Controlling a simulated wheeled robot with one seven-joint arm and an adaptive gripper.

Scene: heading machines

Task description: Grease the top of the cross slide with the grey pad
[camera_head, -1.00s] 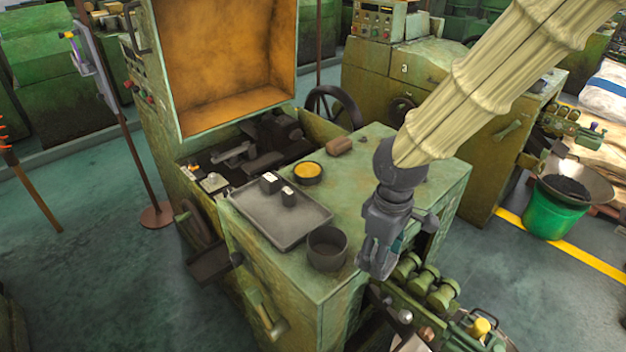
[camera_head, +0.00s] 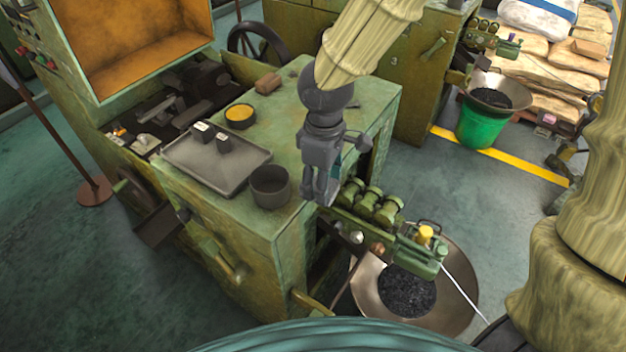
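My gripper (camera_head: 321,190) hangs pointing down at the right front edge of the green cabinet top, right of the dark cup. Its fingers are seen from the side and I cannot tell whether they are open or hold anything. No plainly grey pad stands out; two small dark blocks with white labels, a left one (camera_head: 201,133) and a right one (camera_head: 223,144), sit on the grey tray (camera_head: 190,169). A round tin (camera_head: 240,117) of yellow-orange grease stands behind the tray. Dark slide parts (camera_head: 175,113) show in the open machine bed at left; I cannot tell which is the cross slide.
A dark cup (camera_head: 270,187) and a brown block (camera_head: 268,83) stand on the cabinet top (camera_head: 290,113). The orange-lined raised cover (camera_head: 140,40) rises behind the machine bed. Green rollers (camera_head: 370,203) and a wide pan (camera_head: 455,290) lie right of the cabinet.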

